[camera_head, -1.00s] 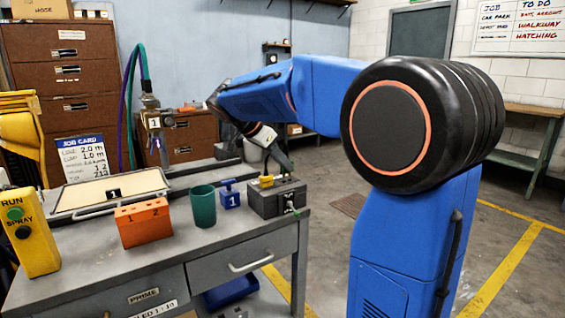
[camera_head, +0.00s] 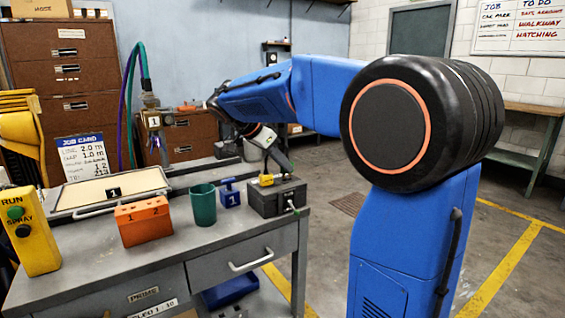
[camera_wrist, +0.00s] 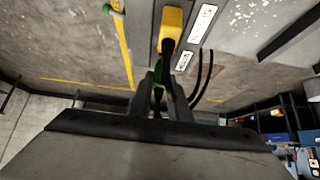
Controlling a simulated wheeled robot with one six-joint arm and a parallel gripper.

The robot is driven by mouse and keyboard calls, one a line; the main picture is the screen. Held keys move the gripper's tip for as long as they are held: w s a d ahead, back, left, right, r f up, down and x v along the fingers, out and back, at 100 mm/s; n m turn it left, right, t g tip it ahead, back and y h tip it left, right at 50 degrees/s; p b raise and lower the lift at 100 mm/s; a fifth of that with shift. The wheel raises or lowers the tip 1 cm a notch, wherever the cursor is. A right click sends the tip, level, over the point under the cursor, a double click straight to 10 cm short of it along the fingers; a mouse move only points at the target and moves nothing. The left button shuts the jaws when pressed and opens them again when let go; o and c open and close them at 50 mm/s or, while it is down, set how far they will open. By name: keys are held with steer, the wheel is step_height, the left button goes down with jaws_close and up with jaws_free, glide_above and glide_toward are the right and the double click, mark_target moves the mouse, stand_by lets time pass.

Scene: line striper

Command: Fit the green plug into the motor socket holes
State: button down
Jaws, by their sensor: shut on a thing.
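My gripper (camera_wrist: 163,98) is shut on a small green thing (camera_wrist: 158,93), which looks like the green plug; the fingers hide most of it. In the head view my gripper (camera_head: 283,160) hangs tilted just above the dark grey box (camera_head: 277,203) at the table's right end. A yellow piece (camera_head: 266,180) sits on top of that box, and a yellow part (camera_wrist: 172,24) also shows ahead of the fingers in the wrist view. The socket holes cannot be made out, and I cannot tell whether the plug touches anything.
A blue piece marked 1 (camera_head: 230,196), a green cup (camera_head: 203,205) and an orange block (camera_head: 143,221) stand left of the box. A tray (camera_head: 75,193) and yellow RUN/SPRAY box (camera_head: 32,232) are farther left. Two dark cables (camera_wrist: 202,76) run beside the fingers.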

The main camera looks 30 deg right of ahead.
steer(key=shift+f, duration=1.1)
stand_by(1.0)
steer(key=c, duration=1.3)
jaws_free()
steer(key=shift+o, duration=0.2)
steer(key=shift+v, duration=3.5)
